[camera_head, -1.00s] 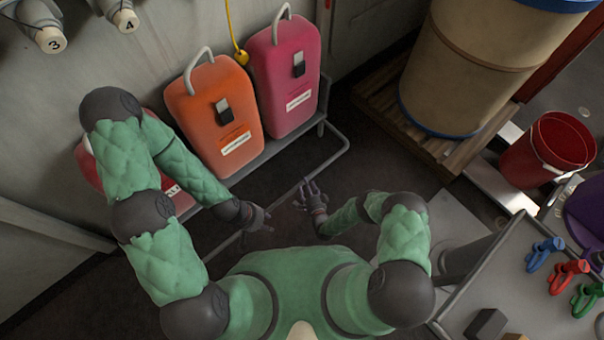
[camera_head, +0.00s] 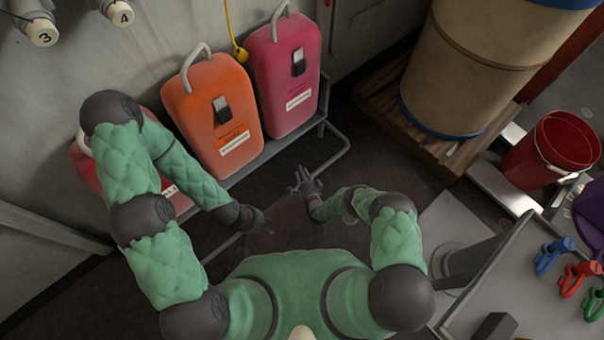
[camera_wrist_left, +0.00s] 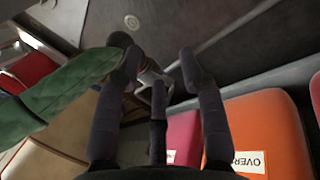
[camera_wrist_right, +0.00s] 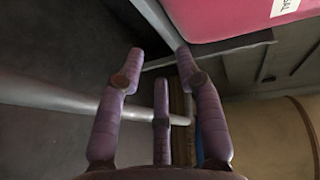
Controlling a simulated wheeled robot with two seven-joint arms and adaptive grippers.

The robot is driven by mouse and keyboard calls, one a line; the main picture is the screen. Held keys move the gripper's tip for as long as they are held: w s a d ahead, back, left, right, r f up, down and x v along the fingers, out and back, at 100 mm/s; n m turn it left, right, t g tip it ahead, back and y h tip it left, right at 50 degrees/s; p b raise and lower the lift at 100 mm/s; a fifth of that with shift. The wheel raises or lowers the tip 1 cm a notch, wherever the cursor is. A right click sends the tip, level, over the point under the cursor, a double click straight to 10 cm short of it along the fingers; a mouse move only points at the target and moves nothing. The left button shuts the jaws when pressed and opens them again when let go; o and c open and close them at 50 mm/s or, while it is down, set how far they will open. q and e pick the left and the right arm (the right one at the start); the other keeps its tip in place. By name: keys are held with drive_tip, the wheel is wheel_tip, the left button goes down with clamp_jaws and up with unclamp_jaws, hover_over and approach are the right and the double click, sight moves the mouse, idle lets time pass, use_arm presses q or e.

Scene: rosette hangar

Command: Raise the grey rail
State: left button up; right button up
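The grey rail (camera_head: 337,159) is a thin bent bar along the front of the rack, low near the dark floor. My right gripper (camera_head: 303,180) is open beside it. In the right wrist view the rail (camera_wrist_right: 60,96) passes behind the spread fingers (camera_wrist_right: 160,58). My left gripper (camera_head: 264,222) is dark and hard to make out in the head view, lower and to the left. In the left wrist view its fingers (camera_wrist_left: 160,62) are spread, with no object clearly held. Contact with the rail cannot be told; my arms hide part of it.
An orange case (camera_head: 213,115) and a pink case (camera_head: 287,65) stand on the rack, with a red case (camera_head: 88,165) partly behind my left arm. A large drum (camera_head: 470,70) on a pallet, a red bucket (camera_head: 550,150) and a grey table (camera_head: 480,290) are at the right.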

clamp_jaws()
use_arm(q)
clamp_jaws()
drive_tip(key=shift+f, duration=0.1)
